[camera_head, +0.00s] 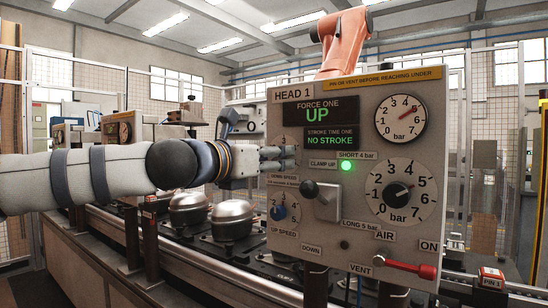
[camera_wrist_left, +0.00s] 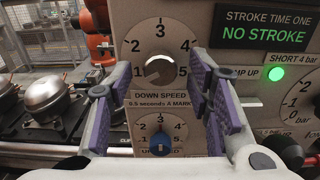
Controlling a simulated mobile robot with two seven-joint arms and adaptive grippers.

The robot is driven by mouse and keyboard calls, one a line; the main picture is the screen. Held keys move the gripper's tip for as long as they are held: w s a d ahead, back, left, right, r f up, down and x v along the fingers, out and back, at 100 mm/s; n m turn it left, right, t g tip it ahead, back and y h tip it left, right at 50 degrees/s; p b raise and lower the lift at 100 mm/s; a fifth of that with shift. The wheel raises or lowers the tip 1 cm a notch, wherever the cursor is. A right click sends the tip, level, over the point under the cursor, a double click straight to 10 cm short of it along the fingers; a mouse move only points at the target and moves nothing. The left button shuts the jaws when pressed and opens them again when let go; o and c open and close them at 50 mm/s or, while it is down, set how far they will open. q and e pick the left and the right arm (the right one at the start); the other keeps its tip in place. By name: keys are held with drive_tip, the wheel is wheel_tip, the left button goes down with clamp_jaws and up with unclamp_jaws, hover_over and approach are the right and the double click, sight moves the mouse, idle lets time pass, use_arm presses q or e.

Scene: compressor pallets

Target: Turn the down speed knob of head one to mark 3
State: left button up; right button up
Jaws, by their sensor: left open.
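The head one panel (camera_head: 300,270) faces me, and its DOWN SPEED label shows under my gripper. My left gripper (camera_head: 284,158) reaches the panel from the left and hides this knob in the head view. In the wrist view its purple-padded fingers (camera_wrist_left: 160,72) are open on both sides of the knob, with gaps showing. My right gripper is not in view.
The blue up speed knob (camera_head: 279,212) is just below, also in the wrist view (camera_wrist_left: 160,143). A black ball-ended lever (camera_head: 309,188) and a red vent handle (camera_head: 410,267) stick out of the panel. Metal compressor domes (camera_head: 232,218) stand behind on the left.

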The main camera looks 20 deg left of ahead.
use_arm(q)
drive_tip(key=shift+w+d+r, duration=0.1)
drive_tip(key=shift+w+d, duration=0.1)
drive_tip(key=shift+w, duration=0.3)
clamp_jaws()
